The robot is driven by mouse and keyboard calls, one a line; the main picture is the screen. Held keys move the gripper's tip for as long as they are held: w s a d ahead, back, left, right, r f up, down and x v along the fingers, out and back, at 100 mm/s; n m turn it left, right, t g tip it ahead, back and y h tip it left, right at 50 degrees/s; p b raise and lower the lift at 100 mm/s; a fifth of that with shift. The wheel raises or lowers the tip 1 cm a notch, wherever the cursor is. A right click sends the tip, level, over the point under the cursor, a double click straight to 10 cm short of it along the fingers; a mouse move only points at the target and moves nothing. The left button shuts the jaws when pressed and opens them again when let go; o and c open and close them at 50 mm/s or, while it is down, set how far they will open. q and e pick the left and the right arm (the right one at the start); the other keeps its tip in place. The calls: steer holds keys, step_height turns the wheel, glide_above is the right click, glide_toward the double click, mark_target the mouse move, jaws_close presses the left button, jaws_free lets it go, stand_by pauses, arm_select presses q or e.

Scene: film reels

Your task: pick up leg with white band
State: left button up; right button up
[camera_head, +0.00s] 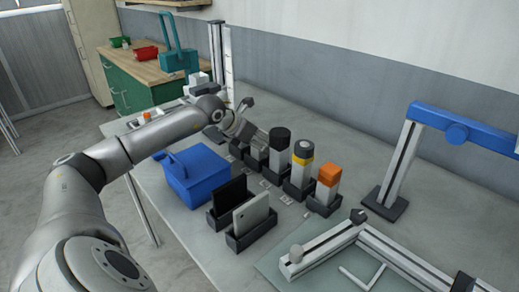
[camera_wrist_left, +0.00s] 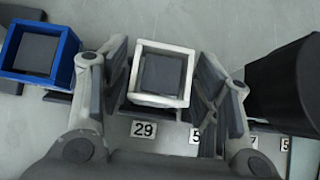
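The leg with the white band (camera_wrist_left: 160,75) shows end-on in the left wrist view as a white square rim around a dark grey centre. It is between the two fingers of my left gripper (camera_head: 247,130). The fingers are spread to its left and right, with a narrow gap visible on the right side. In the head view my left gripper is at the far end of the row of legs and largely hides this leg. My right gripper is not seen.
A blue-rimmed leg (camera_wrist_left: 38,52) stands left of the white one. A black-topped leg (camera_head: 280,140), a yellow-banded leg (camera_head: 302,155) and an orange-topped leg (camera_head: 328,180) stand nearby. A blue box (camera_head: 195,178) and dark holder (camera_head: 243,235) are in front.

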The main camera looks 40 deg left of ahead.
arm_select(q)
steer(key=shift+c, duration=1.1)
steer(key=shift+w+a+f, duration=0.1)
steer(key=shift+f, duration=0.1)
steer(key=c, duration=0.5)
steer(key=shift+c, duration=1.3)
steer(key=shift+r, duration=0.15)
